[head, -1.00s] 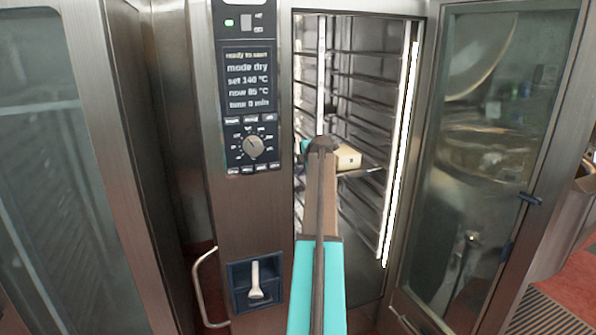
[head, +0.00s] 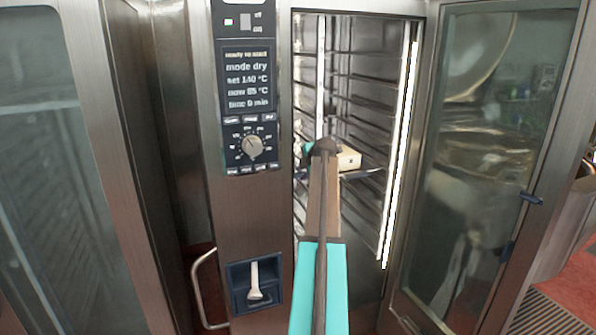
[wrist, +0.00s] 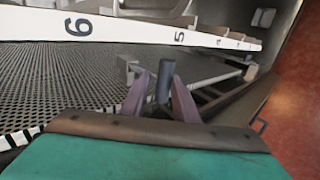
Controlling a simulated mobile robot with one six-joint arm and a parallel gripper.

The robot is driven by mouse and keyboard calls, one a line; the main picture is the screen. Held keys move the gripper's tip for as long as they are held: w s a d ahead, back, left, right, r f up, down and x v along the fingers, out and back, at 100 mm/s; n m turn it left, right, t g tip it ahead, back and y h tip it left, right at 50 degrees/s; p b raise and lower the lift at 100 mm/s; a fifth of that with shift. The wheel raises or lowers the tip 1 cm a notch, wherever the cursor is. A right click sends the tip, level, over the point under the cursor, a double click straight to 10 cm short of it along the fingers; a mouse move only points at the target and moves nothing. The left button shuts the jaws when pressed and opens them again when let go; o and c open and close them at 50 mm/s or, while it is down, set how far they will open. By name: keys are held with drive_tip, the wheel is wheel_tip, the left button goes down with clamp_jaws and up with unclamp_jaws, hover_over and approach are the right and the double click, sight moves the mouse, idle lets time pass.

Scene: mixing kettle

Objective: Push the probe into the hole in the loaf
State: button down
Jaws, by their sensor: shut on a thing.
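The loaf (head: 349,157) is a small pale block on a rack inside the open oven, with a small dark spot on its near face that may be the hole. My arm reaches into the oven from below, and my gripper end shows just left of the loaf, partly overlapping it in the picture. In the wrist view my gripper (wrist: 163,98) has its two purplish fingers shut on a dark, upright cylinder, apparently the probe (wrist: 165,80). The probe's tip is hidden, and I cannot tell whether it touches the loaf. I cannot clearly identify the loaf in the wrist view.
The oven's control panel (head: 250,95) stands left of the opening, with a blue recess (head: 256,284) holding a pale handle below. The glass door (head: 480,150) is open at the right. Rack rails line the cavity. The wrist view shows a numbered white strip (wrist: 130,30) and dark mesh (wrist: 70,80).

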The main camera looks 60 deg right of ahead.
drive_tip(key=shift+s+a+b, duration=0.3)
drive_tip(key=shift+s+a, duration=0.25)
drive_tip(key=shift+s, duration=0.2)
drive_tip(key=shift+s+a+b, duration=0.25)
drive_tip(key=shift+s+a, duration=0.3)
drive_tip(key=shift+s, duration=0.15)
drive_tip(key=shift+s, duration=0.1)
